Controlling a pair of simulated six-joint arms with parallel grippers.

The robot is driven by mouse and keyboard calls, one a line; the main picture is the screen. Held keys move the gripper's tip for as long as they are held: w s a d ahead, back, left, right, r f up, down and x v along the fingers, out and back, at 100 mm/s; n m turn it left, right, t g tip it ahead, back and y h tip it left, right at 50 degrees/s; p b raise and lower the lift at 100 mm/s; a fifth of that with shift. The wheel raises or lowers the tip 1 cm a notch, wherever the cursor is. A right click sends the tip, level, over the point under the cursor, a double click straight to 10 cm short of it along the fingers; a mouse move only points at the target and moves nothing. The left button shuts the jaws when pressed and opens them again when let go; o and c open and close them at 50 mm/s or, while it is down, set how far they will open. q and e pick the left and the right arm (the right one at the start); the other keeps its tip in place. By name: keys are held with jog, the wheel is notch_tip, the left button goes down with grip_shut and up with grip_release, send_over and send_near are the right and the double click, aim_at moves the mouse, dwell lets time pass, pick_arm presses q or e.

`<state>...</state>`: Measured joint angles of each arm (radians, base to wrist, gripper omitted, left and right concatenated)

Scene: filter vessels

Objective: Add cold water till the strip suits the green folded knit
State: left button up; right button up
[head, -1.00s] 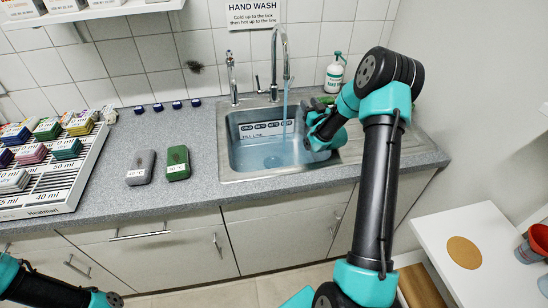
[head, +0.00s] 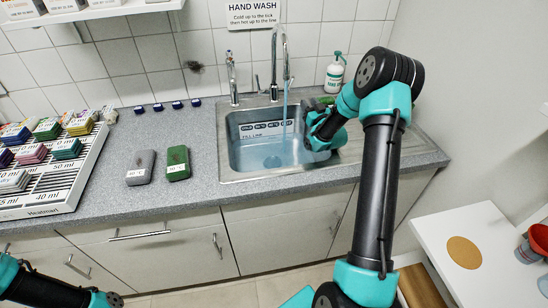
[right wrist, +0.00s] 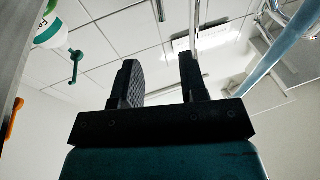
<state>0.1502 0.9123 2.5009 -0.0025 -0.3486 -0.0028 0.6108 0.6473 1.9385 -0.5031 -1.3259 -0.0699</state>
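The steel sink (head: 225,150) has shallow bluish water (head: 262,160) in it. A thin water stream (head: 285,112) falls from the tall curved tap (head: 287,55); it also shows in the right wrist view (right wrist: 285,42). A strip (head: 266,128) with several labelled patches is on the sink's back wall above a fill line; its colours are too small to read surely. The green folded knit (head: 177,163) lies on the counter left of the sink. My right gripper (head: 309,128) is at the sink's right side; its fingers (right wrist: 158,82) are apart and empty. My left gripper is out of view.
A grey folded knit (head: 140,167) lies beside the green one. A rack of coloured folded items (head: 75,180) stands at the left. A soap bottle (head: 334,75) stands behind my right arm. A white side table (head: 490,235) is at lower right.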

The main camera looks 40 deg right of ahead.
aim_at(292, 80)
dwell(0.5)
jog(key=s+r+g, duration=0.2)
jog(key=r, duration=0.1)
jog(key=shift+a+r+y, duration=0.1)
jog(key=shift+a+y, duration=0.1)
jog(key=shift+y, duration=0.1)
jog(key=w+d, duration=0.1)
jog(key=w, duration=0.4)
jog(key=w+d, duration=0.1)
jog(key=w, duration=0.5)
jog(key=w+d, duration=0.1)
jog(key=w, duration=0.5)
jog(key=shift+d, duration=0.1)
grip_shut()
